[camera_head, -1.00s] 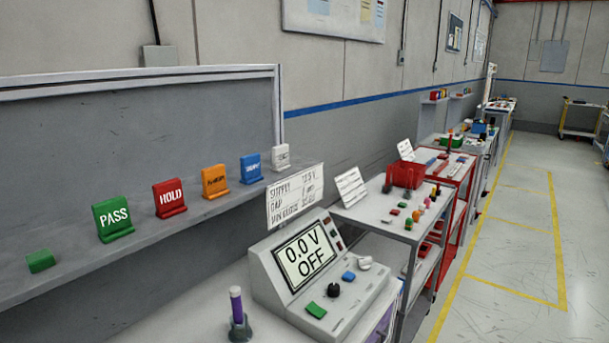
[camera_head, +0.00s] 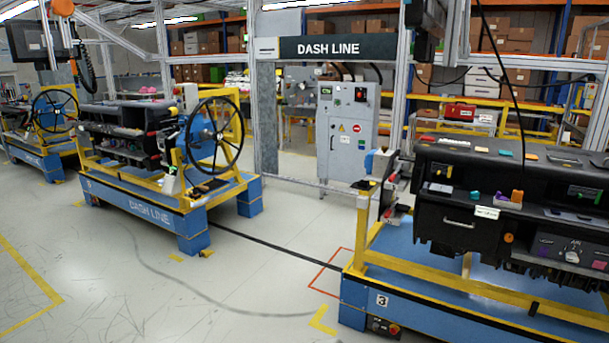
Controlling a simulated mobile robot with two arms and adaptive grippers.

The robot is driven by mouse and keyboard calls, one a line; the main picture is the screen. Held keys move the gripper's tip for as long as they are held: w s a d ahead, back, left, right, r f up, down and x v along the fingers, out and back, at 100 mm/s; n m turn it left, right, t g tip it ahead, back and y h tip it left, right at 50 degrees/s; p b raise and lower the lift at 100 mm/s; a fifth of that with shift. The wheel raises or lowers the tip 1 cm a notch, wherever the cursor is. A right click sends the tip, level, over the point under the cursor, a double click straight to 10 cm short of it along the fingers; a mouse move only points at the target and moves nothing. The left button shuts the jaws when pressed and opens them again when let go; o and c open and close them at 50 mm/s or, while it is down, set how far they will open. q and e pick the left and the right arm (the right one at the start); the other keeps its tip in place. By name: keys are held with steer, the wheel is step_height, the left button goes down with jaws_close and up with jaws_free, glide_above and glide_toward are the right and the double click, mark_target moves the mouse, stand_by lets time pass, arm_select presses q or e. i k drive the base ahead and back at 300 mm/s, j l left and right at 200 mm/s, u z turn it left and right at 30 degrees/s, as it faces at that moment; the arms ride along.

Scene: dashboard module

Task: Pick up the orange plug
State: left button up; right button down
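No gripper of mine is in view. A black dashboard module (camera_head: 440,205) rests on a yellow and blue carriage at the right. A small orange piece (camera_head: 517,196) stands on its upper ledge, beside small teal and purple pieces. A round orange piece (camera_head: 508,238) sits on its front face, below a white label (camera_head: 486,212). Both orange pieces are too small to tell whether either is the orange plug.
The blue carriage base (camera_head: 450,320) fills the lower right. Another carriage (camera_head: 150,212) with a dashboard and steering wheel (camera_head: 214,133) stands at the left. A grey control cabinet (camera_head: 346,135) stands behind. Open floor (camera_head: 220,290) lies between the carriages, crossed by a dark strip.

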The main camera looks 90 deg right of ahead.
mark_target(516, 196)
steer(key=z, duration=4.05)
steer(key=i+j+z, duration=0.1)
steer(key=i, duration=0.35)
steer(key=i+j, duration=0.3)
steer(key=i+z, duration=0.05)
steer(key=i, duration=0.05)
